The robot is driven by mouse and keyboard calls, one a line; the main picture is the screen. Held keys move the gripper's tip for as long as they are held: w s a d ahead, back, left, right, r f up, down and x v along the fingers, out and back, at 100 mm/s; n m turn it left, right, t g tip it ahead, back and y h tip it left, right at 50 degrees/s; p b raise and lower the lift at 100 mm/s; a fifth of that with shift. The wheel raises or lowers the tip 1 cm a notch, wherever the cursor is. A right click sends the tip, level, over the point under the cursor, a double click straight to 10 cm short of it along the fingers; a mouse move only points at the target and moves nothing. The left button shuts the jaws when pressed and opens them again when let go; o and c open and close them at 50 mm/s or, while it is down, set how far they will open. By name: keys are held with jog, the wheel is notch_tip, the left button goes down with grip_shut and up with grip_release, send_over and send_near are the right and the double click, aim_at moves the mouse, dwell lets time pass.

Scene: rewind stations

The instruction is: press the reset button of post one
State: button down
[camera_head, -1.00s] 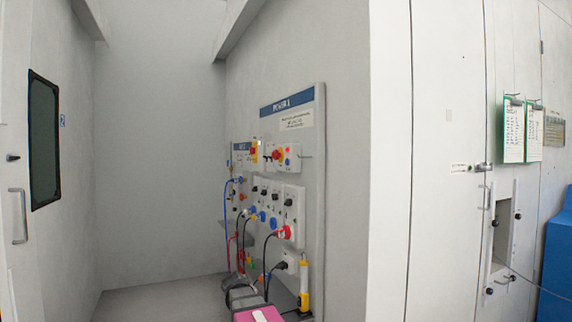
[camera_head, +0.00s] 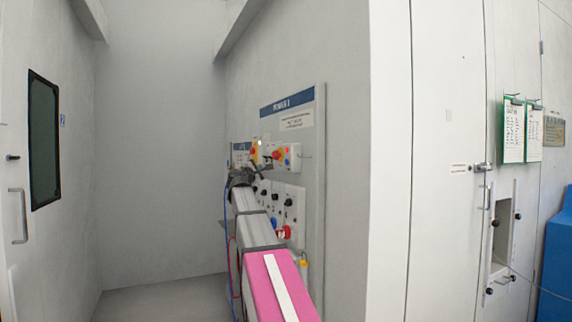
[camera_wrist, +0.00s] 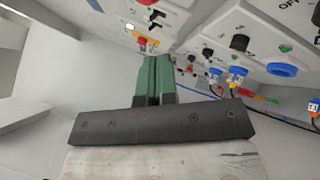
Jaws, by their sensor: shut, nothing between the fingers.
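The panel headed POWER 1 (camera_head: 292,104) is on the right wall in the head view. A box on it carries a red and yellow button (camera_head: 278,154) and a small red light. A smaller panel (camera_head: 239,147) stands further back with another red and yellow button (camera_head: 253,152). In the wrist view my gripper (camera_wrist: 155,58) has its green fingers together, empty, just below a red button (camera_wrist: 148,42). A small white round button or lamp (camera_wrist: 129,26) is beyond the fingertips, to the left. I cannot read which control is the reset button.
Below are switch plates with black knobs (camera_wrist: 239,43) and blue plugs (camera_wrist: 282,69); cables hang from them. A blue cable (camera_head: 227,235) hangs left of my arm. A door with a dark window (camera_head: 43,140) is at left. The back wall area is clear.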

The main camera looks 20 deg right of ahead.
aim_at(287, 162)
notch_tip(287, 162, up, 2)
jog(key=shift+r, duration=0.1)
jog(key=d, duration=0.8)
jog(key=shift+d, duration=0.4)
jog(key=shift+w+d, duration=0.1)
jog(key=shift+d, duration=0.1)
dwell(2.0)
jog(key=shift+d, duration=0.2)
jog(key=shift+d, duration=0.4)
dwell(0.8)
dwell(0.3)
jog(key=shift+a, duration=0.75)
